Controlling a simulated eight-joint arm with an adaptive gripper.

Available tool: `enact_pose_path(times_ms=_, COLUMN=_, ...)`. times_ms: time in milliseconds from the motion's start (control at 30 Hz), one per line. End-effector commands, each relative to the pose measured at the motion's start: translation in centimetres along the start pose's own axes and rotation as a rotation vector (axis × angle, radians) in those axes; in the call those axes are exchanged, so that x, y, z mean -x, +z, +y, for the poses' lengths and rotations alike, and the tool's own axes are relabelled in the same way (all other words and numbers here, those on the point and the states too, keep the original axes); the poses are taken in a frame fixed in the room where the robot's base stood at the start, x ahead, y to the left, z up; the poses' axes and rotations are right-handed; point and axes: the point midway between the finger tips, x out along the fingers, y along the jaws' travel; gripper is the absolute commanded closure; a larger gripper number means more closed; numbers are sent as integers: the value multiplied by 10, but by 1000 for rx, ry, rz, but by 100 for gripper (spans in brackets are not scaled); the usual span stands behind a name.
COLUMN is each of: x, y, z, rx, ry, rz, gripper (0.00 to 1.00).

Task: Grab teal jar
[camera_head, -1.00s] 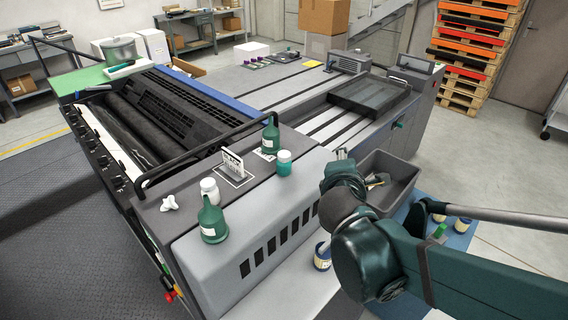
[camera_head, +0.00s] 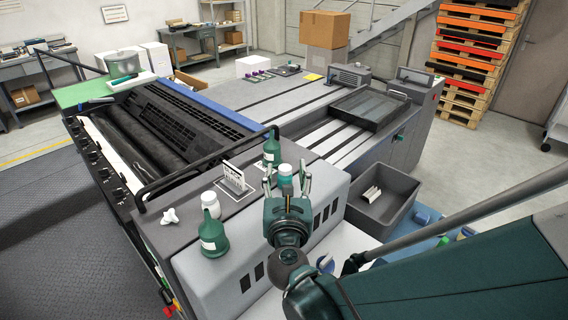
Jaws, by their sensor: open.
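The teal jar (camera_head: 285,186) has a white lid (camera_head: 285,169) and stands upright on the grey top of the printing press. My gripper (camera_head: 287,173) is open, and its two fingers show to the left and right of the jar in this view. The gripper body hides the jar's lower part. I cannot tell whether the fingers touch the jar or how far they are from it in depth.
A green bottle (camera_head: 271,150) stands just behind the jar. A grey bin (camera_head: 390,205) is at the right.

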Motion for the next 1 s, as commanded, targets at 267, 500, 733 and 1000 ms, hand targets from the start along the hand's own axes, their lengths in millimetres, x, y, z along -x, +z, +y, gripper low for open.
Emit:
enact_pose_path(times_ms=267, x=0, y=-21, z=2, rx=14, ry=5, rz=-4, gripper=53)
enact_pose_path(times_ms=500, x=0, y=-42, z=1, rx=13, ry=5, rz=-4, gripper=53)
enact_pose_path(times_ms=733, x=0, y=-50, z=1, rx=12, ry=4, rz=-4, gripper=53)
enact_pose_path(times_ms=1000, x=0, y=-50, z=1, rx=12, ry=4, rz=-3, gripper=53)
